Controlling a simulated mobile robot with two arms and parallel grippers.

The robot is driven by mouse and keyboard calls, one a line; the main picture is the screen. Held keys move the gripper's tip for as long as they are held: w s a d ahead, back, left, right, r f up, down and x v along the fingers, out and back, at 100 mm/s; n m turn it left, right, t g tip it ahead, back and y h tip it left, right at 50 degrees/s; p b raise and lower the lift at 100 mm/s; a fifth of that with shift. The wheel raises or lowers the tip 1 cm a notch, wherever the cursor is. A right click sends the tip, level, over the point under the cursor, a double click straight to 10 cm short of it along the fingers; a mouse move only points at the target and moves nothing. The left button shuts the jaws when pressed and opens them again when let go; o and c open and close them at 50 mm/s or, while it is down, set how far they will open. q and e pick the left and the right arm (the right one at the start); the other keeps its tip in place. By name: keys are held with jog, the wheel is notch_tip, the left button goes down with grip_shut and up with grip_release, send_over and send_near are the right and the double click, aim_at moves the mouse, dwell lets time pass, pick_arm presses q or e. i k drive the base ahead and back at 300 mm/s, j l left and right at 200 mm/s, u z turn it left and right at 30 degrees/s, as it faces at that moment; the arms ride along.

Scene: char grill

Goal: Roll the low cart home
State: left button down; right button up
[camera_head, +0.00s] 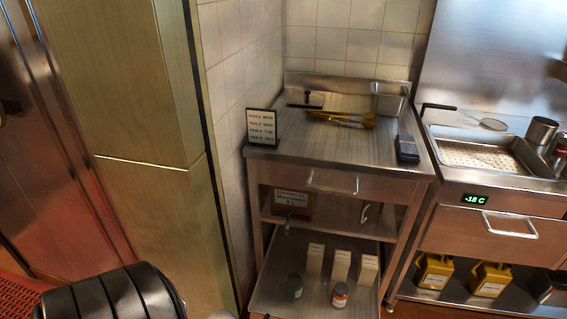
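A steel work stand (345,170) stands against the tiled corner, with a drawer under its top and an open shelf below. Low down, a steel surface (275,296) carries several small items; I cannot tell whether this is the low cart or the stand's bottom shelf. On it are pale upright cartons (341,265), a dark green jar (294,286) and a jar with a red band (340,295). No wheels or handle of a cart show clearly. Neither of my grippers is in view.
A sign (262,127), brass-coloured tongs (345,117) and a dark device (407,149) lie or stand on the worktop. A counter (495,204) with yellow jugs (436,272) underneath is at right. A tall steel cabinet (125,85) and red mat (18,297) are at left.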

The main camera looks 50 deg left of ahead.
aim_at(286, 255)
jog(key=u, duration=1.2)
